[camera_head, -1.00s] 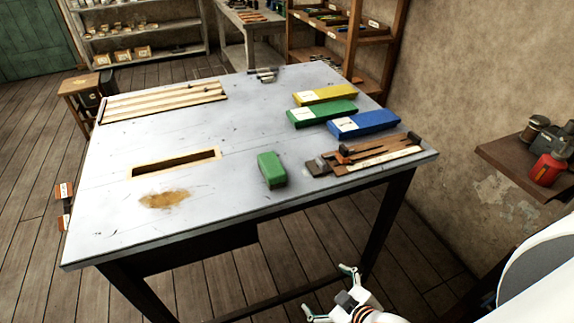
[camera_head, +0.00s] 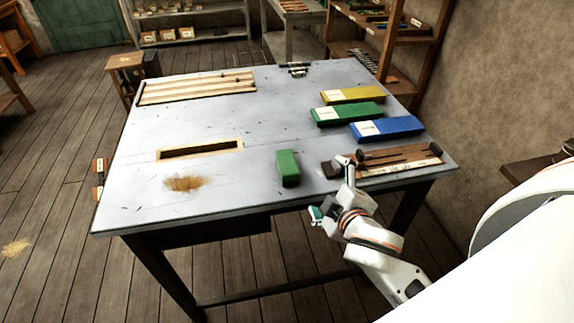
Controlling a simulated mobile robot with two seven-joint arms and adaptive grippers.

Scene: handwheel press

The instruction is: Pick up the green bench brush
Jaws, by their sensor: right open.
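The green bench brush (camera_head: 288,167) appears as a small green block near the front edge of the grey table. Its bristles cannot be made out. My right gripper (camera_head: 331,187) is open at the table's front edge, to the right of the brush and apart from it in the picture. One finger overlaps the wooden tool rack in view, and the other shows lower left, just past the table edge. Nothing shows between its fingers. My left gripper is out of view.
A wooden rack (camera_head: 401,160) with a dark block beside it lies right of the brush. Yellow (camera_head: 352,95), green (camera_head: 347,114) and blue (camera_head: 387,128) boxes lie behind. A slot (camera_head: 200,149) and brown stain (camera_head: 186,183) are to the left. The table middle is clear.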

